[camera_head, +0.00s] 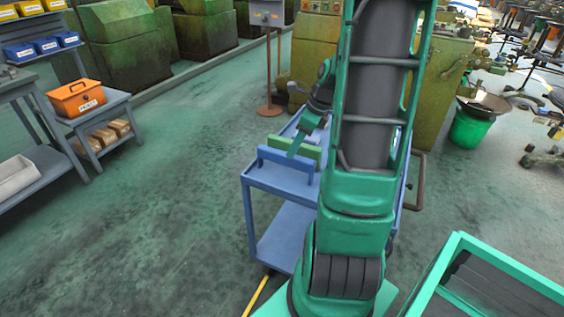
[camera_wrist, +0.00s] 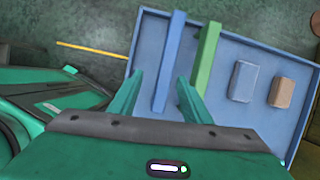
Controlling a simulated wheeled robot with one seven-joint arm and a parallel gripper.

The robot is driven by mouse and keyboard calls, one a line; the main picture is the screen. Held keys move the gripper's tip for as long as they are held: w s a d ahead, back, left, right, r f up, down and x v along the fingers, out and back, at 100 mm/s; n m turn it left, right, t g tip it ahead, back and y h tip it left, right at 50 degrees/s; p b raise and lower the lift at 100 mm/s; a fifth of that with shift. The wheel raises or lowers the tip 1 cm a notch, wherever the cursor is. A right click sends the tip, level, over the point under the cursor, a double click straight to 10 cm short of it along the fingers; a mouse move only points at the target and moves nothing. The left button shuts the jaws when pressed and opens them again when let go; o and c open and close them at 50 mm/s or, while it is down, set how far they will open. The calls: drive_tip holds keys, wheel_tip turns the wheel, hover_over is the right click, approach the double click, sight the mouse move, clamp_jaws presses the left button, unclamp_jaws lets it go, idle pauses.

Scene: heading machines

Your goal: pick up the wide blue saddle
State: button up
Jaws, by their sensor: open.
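The wide blue saddle (camera_head: 285,164) is a long blue bar near the edge of a blue cart's top. In the wrist view the blue saddle (camera_wrist: 169,58) runs up the picture between my two fingers. My gripper (camera_wrist: 160,76) is open, one finger on each side of the bar, with gaps showing. I cannot tell how far the fingertips are above it. In the head view my gripper (camera_head: 304,137) is over the bars, partly hidden by my arm. A green bar (camera_wrist: 208,58) lies beside the blue saddle, close to the right finger.
The cart's top (camera_wrist: 226,122) also carries a smaller blue block (camera_wrist: 243,81) and a brown block (camera_wrist: 282,91). A grey side table with an orange box (camera_head: 76,99) stands at the left. Green machines (camera_head: 125,50) stand at the back. The floor left of the cart is clear.

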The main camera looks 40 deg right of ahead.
sight(285, 163)
drive_tip(key=shift+w+d+f+m, duration=0.2)
drive_tip(key=shift+d+m, duration=0.1)
drive_tip(key=shift+m, duration=0.2)
drive_tip(key=shift+w+f, duration=0.1)
drive_tip(key=shift+f, duration=0.2)
drive_tip(key=shift+w+x, duration=0.15)
drive_tip(key=shift+x, duration=2.4)
drive_tip(key=shift+w+x, duration=0.1)
drive_tip(key=shift+x, duration=2.45)
drive_tip(key=shift+d+r, duration=0.1)
drive_tip(key=shift+d, duration=0.05)
clamp_jaws()
